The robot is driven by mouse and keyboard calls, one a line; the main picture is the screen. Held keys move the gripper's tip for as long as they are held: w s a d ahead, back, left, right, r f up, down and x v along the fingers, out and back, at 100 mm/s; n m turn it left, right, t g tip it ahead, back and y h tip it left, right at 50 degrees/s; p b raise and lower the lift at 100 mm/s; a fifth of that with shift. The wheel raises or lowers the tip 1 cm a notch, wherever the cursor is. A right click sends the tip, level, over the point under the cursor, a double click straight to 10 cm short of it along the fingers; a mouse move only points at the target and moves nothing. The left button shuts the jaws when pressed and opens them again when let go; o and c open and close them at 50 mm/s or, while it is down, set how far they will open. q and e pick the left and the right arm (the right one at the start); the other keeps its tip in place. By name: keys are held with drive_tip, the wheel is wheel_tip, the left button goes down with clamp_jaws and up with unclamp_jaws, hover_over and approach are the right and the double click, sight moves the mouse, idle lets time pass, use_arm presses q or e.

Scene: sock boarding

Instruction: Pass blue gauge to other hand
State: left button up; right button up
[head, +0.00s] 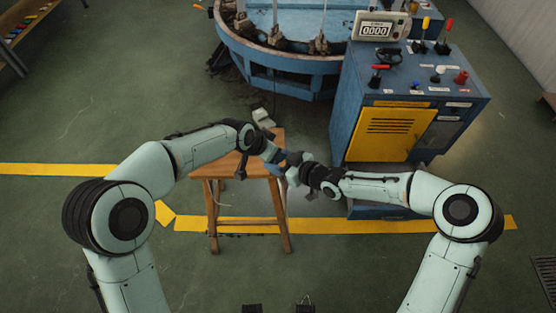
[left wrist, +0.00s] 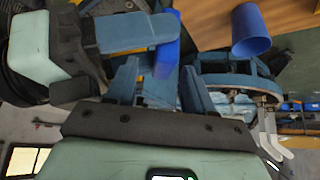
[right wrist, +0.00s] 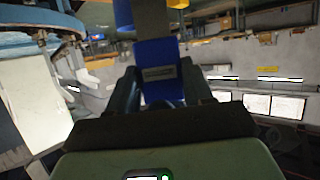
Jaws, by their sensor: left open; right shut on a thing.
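The blue gauge (right wrist: 158,72) is a flat blue block with a dark label, upright between the fingers of my right gripper (right wrist: 160,88), which is shut on it. In the left wrist view the gauge (left wrist: 168,45) shows edge-on, partly covered by a right finger. My left gripper (left wrist: 160,75) is open, its fingertips pointing at the gauge, with the gauge's near end at the gap between them. Whether they touch it, I cannot tell. In the head view the left gripper (head: 270,157) and right gripper (head: 293,164) meet above the stool's right edge; the gauge is hardly distinguishable there.
A wooden stool (head: 222,168) stands below the grippers. A blue cup-like cylinder (left wrist: 251,32) shows by the wooden top in the left wrist view. A blue console cabinet (head: 345,105) stands close on the right, and a round blue machine (head: 270,62) behind.

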use_arm(q)
drive_tip(key=v, duration=0.7)
drive_tip(key=s+a+f+n+g, duration=0.1)
drive_tip(key=s+a+f+n, duration=0.15)
drive_tip(key=f, duration=0.65)
drive_tip(key=s+a+f+n+g, duration=0.1)
drive_tip(key=s+f, duration=0.3)
drive_tip(key=f, duration=0.4)
drive_tip(key=s+a+f+n+g, duration=0.15)
drive_tip(key=s+f, duration=0.25)
drive_tip(key=f, duration=0.5)
drive_tip(key=s+a+f+n, duration=0.1)
drive_tip(key=s+f+n, duration=0.1)
drive_tip(key=s+f, duration=0.2)
drive_tip(key=s+f+n+g, duration=0.1)
drive_tip(key=s+f, duration=0.3)
drive_tip(key=s, duration=0.7)
drive_tip(key=s+a+f+n+g, duration=0.1)
drive_tip(key=s+f+n, duration=0.3)
drive_tip(key=s, duration=0.4)
drive_tip(key=shift+a+f+y, duration=0.3)
